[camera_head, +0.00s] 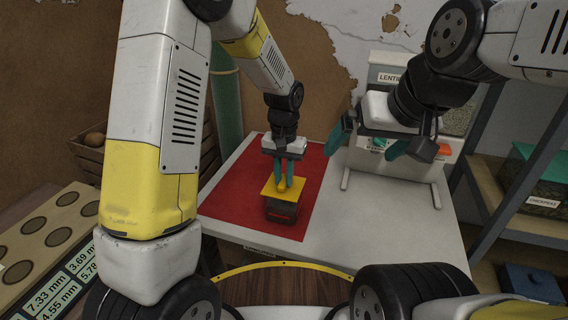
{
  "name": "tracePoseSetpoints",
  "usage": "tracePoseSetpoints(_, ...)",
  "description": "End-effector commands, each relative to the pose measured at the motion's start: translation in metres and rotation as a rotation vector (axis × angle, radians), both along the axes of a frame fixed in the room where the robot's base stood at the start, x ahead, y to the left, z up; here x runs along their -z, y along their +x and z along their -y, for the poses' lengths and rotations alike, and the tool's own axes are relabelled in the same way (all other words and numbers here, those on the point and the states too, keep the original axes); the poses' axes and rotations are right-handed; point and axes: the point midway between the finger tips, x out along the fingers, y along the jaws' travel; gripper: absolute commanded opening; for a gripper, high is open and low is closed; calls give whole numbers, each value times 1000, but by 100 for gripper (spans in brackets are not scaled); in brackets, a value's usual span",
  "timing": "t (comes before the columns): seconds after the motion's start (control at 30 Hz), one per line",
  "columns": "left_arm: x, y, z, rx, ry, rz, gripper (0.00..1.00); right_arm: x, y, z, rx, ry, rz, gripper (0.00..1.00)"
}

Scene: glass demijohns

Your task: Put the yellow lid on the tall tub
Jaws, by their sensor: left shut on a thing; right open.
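The yellow lid (270,189) is a square plate with a small knob. My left gripper (284,182) points down and is shut on the lid's knob. The lid is directly over a dark tub (281,212) with a reddish mark on its front. I cannot tell whether the lid rests on the tub's rim or hangs just above it. The lid hides the tub's opening. The tub stands on a red mat (236,203) on the white table. My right gripper (368,142) is open and empty, above the table to the right of the mat.
A dispenser labelled "LENTIL" (386,78) stands at the back right of the white table (400,235). The table right of the mat is mostly clear. Shelves with a labelled bin (545,202) and a blue box (532,284) are at the right. A wooden crate (90,160) stands at the left.

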Motion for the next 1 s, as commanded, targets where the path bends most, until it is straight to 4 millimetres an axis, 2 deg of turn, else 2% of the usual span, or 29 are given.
tracePoseSetpoints(0.17,0,0,0,0,0,0,0,0,0,0,0,0,0,100)
tracePoseSetpoints(0.2,0,0,0,0,0,0,27,0,0,0,0,0,0,100)
tracePoseSetpoints(0.3,0,0,0,0,0,0,44,0,0,0,0,0,0,100)
tracePoseSetpoints(0.5,0,0,0,0,0,0,44,0,0,0,0,0,0,100)
tracePoseSetpoints(0.53,0,0,0,0,0,0,46,0,0,0,0,0,0,100)
tracePoseSetpoints(0.6,0,0,0,0,0,0,59,0,0,0,0,0,0,100)
tracePoseSetpoints(1.0,-4,0,0,0,-1,2,59,0,0,0,0,0,0,100)
